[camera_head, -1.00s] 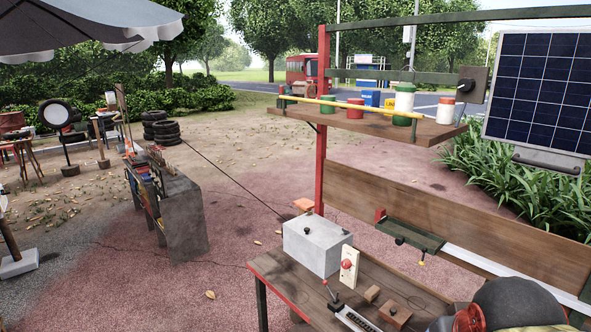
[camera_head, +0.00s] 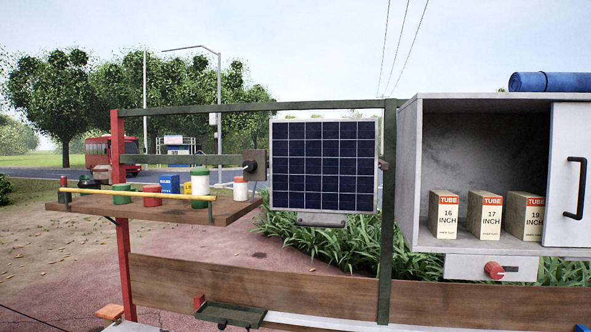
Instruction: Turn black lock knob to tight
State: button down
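A black round knob (camera_head: 249,166) sits on a brown plate (camera_head: 260,158) at the left side of the solar panel (camera_head: 325,166), just above the shelf. It is small here, and I cannot read any mark or tell how tight it is. A second small black knob (camera_head: 222,324) shows at the green tray (camera_head: 231,314) at the bottom edge. Which of them is the lock knob is not labelled. The panel hangs upright in the green frame, with a grey handle (camera_head: 321,222) below it. My gripper is not in view.
A wooden shelf (camera_head: 160,211) with jars and a yellow bar stands left of the panel. A green post (camera_head: 387,220) rises right of it. A grey cabinet (camera_head: 405,185) holds tube boxes behind a partly open white door (camera_head: 568,170). A red knob (camera_head: 494,270) is below.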

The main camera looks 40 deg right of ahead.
aim_at(249, 165)
jog(key=z, duration=1.1)
jog(key=l+u, duration=0.4)
jog(key=l, duration=0.4)
